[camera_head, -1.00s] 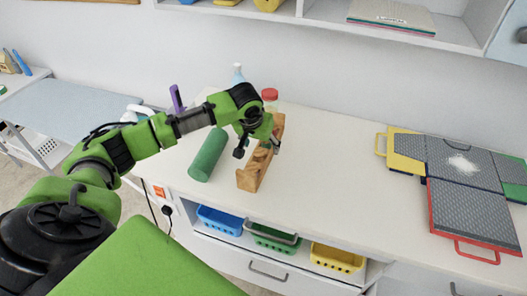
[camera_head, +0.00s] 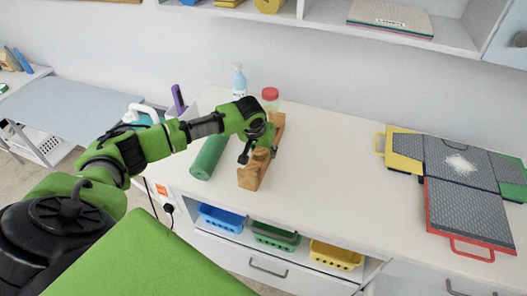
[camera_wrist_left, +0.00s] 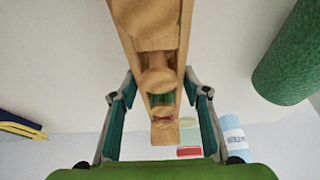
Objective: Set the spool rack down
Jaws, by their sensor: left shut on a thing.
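The spool rack (camera_head: 250,177) is a long, narrow wooden piece with rounded wooden spools. In the head view it is at the counter's left part, pointing away from me. My left gripper (camera_head: 262,142) comes down over its middle and is shut on it. In the left wrist view the rack (camera_wrist_left: 155,45) runs between the two fingers of the left gripper (camera_wrist_left: 160,92). I cannot tell whether its underside touches the counter. My right gripper is out of view.
A green cylinder (camera_head: 209,157) lies just left of the rack on the white counter (camera_head: 330,170). A red-capped jar (camera_head: 270,96) and a pale blue bottle (camera_head: 239,79) stand behind. Grey panels (camera_head: 465,190) lie at the right. The counter between is clear.

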